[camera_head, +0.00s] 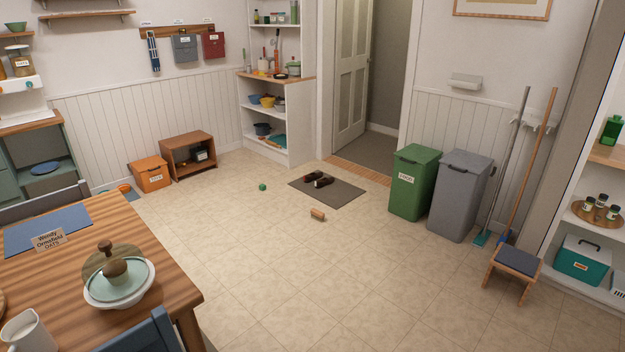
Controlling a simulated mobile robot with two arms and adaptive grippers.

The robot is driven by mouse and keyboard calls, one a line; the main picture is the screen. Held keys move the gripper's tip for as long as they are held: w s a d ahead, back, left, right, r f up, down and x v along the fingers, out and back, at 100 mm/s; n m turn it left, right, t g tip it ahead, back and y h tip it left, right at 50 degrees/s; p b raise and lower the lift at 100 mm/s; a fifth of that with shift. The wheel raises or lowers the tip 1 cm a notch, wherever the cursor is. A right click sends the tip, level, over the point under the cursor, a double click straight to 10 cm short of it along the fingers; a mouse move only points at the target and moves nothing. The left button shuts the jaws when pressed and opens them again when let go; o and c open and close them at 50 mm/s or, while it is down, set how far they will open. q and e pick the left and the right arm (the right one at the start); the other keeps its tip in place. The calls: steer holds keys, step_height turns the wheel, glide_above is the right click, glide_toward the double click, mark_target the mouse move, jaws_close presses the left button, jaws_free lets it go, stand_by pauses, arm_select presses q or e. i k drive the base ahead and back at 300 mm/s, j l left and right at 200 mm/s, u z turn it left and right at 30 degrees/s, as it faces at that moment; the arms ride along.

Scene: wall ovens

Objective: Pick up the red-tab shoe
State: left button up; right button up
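A pair of dark shoes lies on a brown mat (345,194) on the floor near the open doorway. One dark shoe (311,176) is at the left and another dark shoe (323,182) lies close beside it at the right. A small reddish spot shows near them, but they are too small in view to tell for sure which one carries the red tab. Neither of my grippers is in view, and nothing is seen touching the shoes.
A wooden table (150,222) fills the front left. The middle floor is mostly clear.

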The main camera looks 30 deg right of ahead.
mark_target(314, 175)
steer(key=i+l+z, duration=1.1)
steer(key=i+z, duration=0.2)
steer(key=i, duration=0.35)
steer(key=i+j+u, duration=0.15)
steer(key=i+u, duration=0.25)
steer(key=i, duration=0.15)
steer(key=i+u, duration=0.45)
steer(key=i+l+u, duration=0.4)
steer(key=i, duration=0.25)
steer(key=i+j, duration=0.1)
steer(key=i, duration=0.55)
steer(key=i+z, duration=0.1)
steer(key=i, duration=0.5)
steer(key=i+j, duration=0.2)
steer(key=i, duration=0.45)
steer(key=i+z, duration=0.25)
steer(key=i, duration=0.25)
steer(key=i+z, duration=0.2)
steer(key=i, duration=0.25)
steer(key=i+j+z, duration=0.25)
steer(key=i, duration=0.25)
